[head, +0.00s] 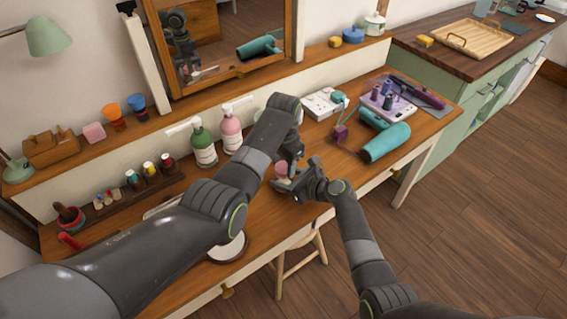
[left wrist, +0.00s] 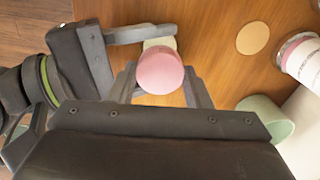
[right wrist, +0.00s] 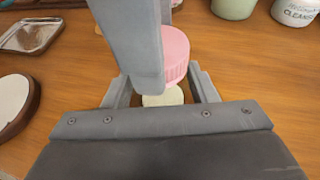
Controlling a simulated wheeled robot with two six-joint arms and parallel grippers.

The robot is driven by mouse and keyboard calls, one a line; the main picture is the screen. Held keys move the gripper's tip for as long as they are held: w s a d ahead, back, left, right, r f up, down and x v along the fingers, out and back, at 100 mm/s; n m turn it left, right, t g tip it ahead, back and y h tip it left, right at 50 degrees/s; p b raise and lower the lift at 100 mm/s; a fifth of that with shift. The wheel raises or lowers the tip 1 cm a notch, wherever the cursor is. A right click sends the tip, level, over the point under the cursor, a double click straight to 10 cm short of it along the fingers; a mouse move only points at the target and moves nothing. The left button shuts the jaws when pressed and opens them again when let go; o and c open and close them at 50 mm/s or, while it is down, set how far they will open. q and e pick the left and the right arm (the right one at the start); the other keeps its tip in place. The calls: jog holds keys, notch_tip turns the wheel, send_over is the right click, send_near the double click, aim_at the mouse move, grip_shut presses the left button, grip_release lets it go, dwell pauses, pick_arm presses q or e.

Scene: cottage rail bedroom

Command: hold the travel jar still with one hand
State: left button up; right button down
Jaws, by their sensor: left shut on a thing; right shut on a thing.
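The travel jar has a round pink lid (left wrist: 160,72) and a pale body (right wrist: 163,97). In the head view the jar (head: 281,170) is small and partly hidden between my grippers near the desk's front. My left gripper (head: 285,172) comes from above, and its fingers sit on both sides of the pink lid, shut on it. My right gripper (head: 292,184) comes in low from the right, shut on the pale body below the lid. The lid sits on the body, and the jar looks upright. I cannot tell whether its base touches the desk.
A green pump bottle (head: 203,144) and a pink one (head: 230,130) stand behind the jar. A teal hair dryer (head: 385,143) lies to the right. A round white-topped piece (head: 230,248) lies near the front edge. The wooden desk (head: 325,150) has some bare room around the grippers.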

pick_arm(q)
jog(key=n, duration=0.4)
jog(key=shift+n, duration=0.4)
jog(key=n, duration=1)
jog(key=shift+n, duration=0.4)
jog(key=n, duration=0.4)
jog(key=shift+n, duration=0.3)
jog(key=n, duration=0.9)
jog(key=shift+r+n, duration=0.1)
jog(key=shift+n, duration=0.3)
jog(key=shift+r, duration=1.1)
